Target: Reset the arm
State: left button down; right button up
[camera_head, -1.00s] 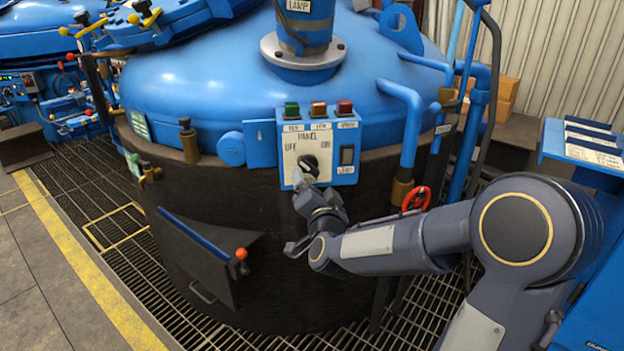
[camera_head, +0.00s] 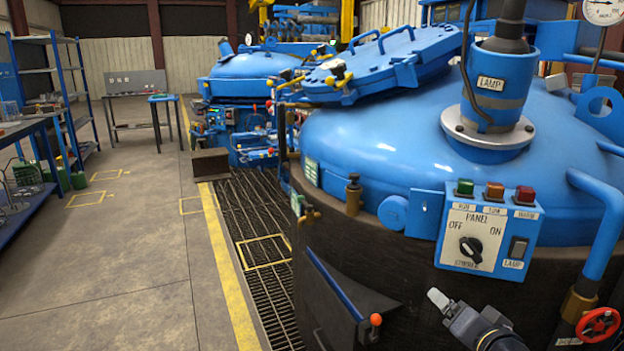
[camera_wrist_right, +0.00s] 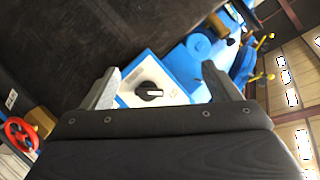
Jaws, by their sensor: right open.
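My right gripper (camera_head: 462,312) shows at the bottom of the head view, just below and in front of the blue-framed control panel (camera_head: 453,222). In the right wrist view the two fingers of this gripper (camera_wrist_right: 160,80) are spread apart with nothing between them. The panel's black rotary knob (camera_head: 470,250) sits between the OFF and ON labels. The knob also shows in the right wrist view (camera_wrist_right: 149,91), beyond the fingertips and apart from them. Most of my right arm is outside the head view. My left gripper is not in view.
The large blue-lidded furnace (camera_head: 400,150) fills the right side. A red valve wheel (camera_head: 598,325) is at the lower right. A hatch with an orange-red knob (camera_head: 376,320) is left of my gripper. Blue shelving (camera_head: 75,90) stands far left. The grey floor (camera_head: 130,250) between is clear.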

jog(key=s+a+f+n+g+y, duration=0.1)
jog(key=s+a+f+n+g, duration=0.15)
jog(key=s, duration=0.45)
jog(key=s+a+f+n+g+y, duration=0.1)
jog(key=s+a+f+n+g, duration=0.15)
jog(key=s, duration=0.55)
jog(key=s+a+f+n+g+y, duration=0.1)
jog(key=s+f+g+y, duration=0.15)
jog(key=s, duration=0.45)
notch_tip(320, 180, up, 21)
jog(key=g+p, duration=0.1)
jog(key=p, duration=2)
jog(key=shift+a+f+h, duration=0.15)
jog(key=shift+a+h, duration=0.05)
jog(key=shift+h, duration=0.25)
